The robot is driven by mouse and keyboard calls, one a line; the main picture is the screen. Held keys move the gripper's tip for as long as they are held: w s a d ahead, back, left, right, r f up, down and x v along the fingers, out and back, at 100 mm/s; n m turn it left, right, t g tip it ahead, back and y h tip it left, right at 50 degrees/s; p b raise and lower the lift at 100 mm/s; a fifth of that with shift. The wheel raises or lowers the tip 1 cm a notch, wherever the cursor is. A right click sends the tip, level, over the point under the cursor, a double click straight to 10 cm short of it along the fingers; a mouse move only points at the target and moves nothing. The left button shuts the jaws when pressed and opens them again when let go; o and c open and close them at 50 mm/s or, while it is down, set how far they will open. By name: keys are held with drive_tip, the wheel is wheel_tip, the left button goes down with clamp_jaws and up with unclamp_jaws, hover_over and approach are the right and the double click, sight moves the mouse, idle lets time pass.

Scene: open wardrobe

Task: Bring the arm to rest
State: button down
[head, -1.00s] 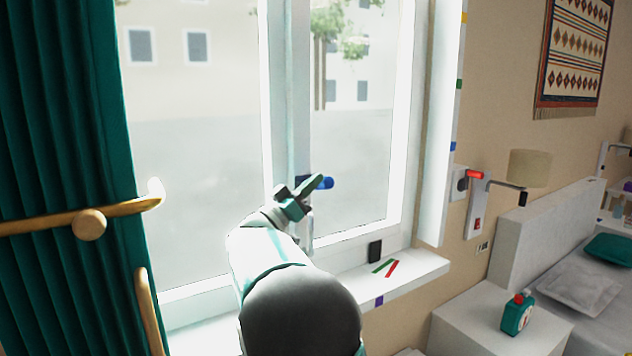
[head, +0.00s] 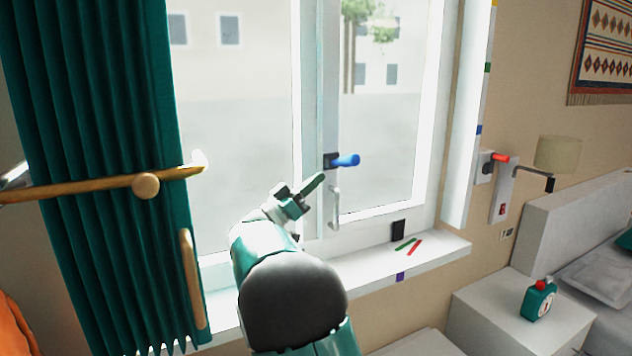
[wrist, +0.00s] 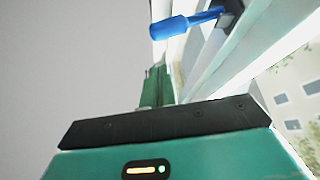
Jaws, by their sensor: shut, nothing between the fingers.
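My arm reaches up from the bottom of the head view toward the window. My gripper (head: 312,186) is shut and empty, its green fingers close together. It is in front of the window's middle frame post, below and left of the blue window handle (head: 346,160). The wrist view shows the gripper's fingers (wrist: 157,88) and, above them, the blue handle (wrist: 185,22), apart from the fingers.
A green curtain (head: 90,120) and a brass rod (head: 100,186) stand at the left. A grey pull bar (head: 335,208) is close right of the gripper. The sill (head: 440,248) holds small strips.

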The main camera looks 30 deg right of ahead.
drive_tip(key=s+f+n+y, duration=0.3)
drive_tip(key=s+f+y, duration=0.15)
drive_tip(key=s, duration=0.35)
drive_tip(key=s+f+n+y, duration=0.2)
drive_tip(key=s+f+y, duration=0.1)
drive_tip(key=s+y, duration=0.4)
drive_tip(key=s+a+f+n+t+y, duration=0.2)
drive_tip(key=s+a+f+n+y, duration=0.2)
drive_tip(key=s+a, duration=0.5)
drive_tip(key=s+a+f+n+t+y, duration=0.2)
drive_tip(key=s+a+f+n+y, duration=0.3)
drive_tip(key=a, duration=0.9)
drive_tip(key=s+f+y, duration=0.2)
drive_tip(key=s+y, duration=0.1)
drive_tip(key=s, duration=0.1)
drive_tip(key=shift+a+f, duration=0.15)
drive_tip(key=shift+y, duration=0.25)
